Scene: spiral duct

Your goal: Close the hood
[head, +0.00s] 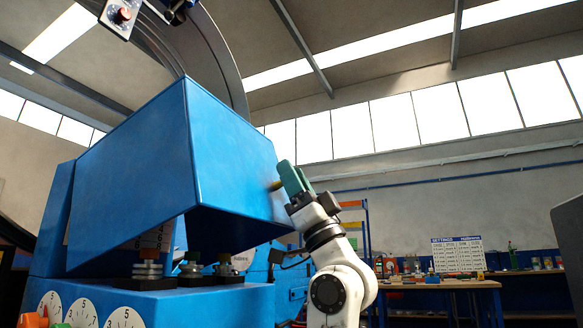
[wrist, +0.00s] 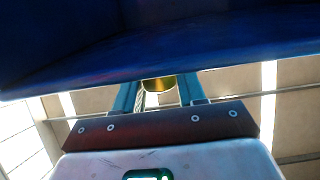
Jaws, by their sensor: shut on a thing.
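The blue hood (head: 150,160) stands tilted open above the blue machine base (head: 190,300) in the head view. A gap shows beneath its lower edge. A small brass knob (head: 275,186) sticks out at the hood's right side, and it also shows in the wrist view (wrist: 158,84) below the dark blue hood (wrist: 150,45). My gripper (head: 281,178), with green fingers, is at the knob from the right. In the wrist view my gripper (wrist: 159,92) has a finger on each side of the knob and is shut on it. The fingertip contact is partly hidden.
Under the hood are several metal stacks on dark blocks (head: 149,272). White dials (head: 125,318) are on the front of the base. A curved grey duct (head: 215,45) rises behind. A workbench (head: 440,284) with a settings board (head: 458,254) stands at the right.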

